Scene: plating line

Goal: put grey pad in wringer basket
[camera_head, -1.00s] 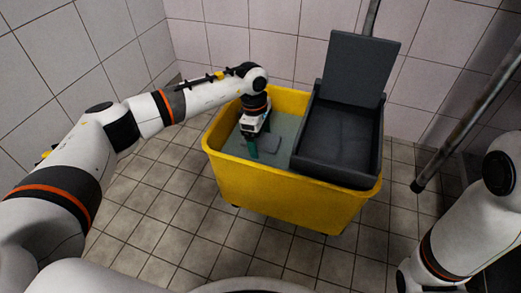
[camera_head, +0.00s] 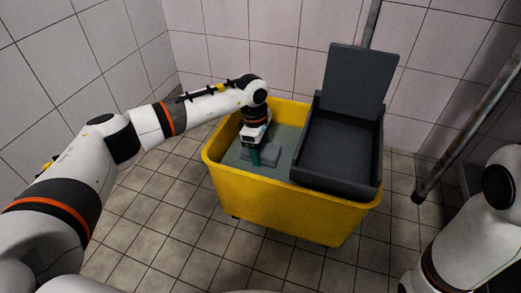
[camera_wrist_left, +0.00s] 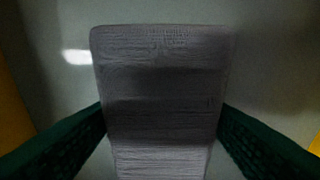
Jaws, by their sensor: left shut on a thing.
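The grey pad (camera_head: 271,151) is in the left part of the yellow bucket, at the grey water or floor there. In the left wrist view the pad (camera_wrist_left: 162,85) fills the middle, with a green finger against each side. My left gripper (camera_head: 255,156) points down into the bucket and is shut on the pad. The wringer basket (camera_head: 335,150) is a dark grey open box on the right part of the bucket, with an upright back panel. It looks empty. My right gripper is out of view; only part of that arm shows at lower right.
The yellow bucket (camera_head: 280,203) stands on a tiled floor (camera_head: 180,228) near tiled walls. The basket's near left wall lies between the pad and the basket's inside. A slanted metal pole (camera_head: 462,135) stands right of the bucket. The floor in front is clear.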

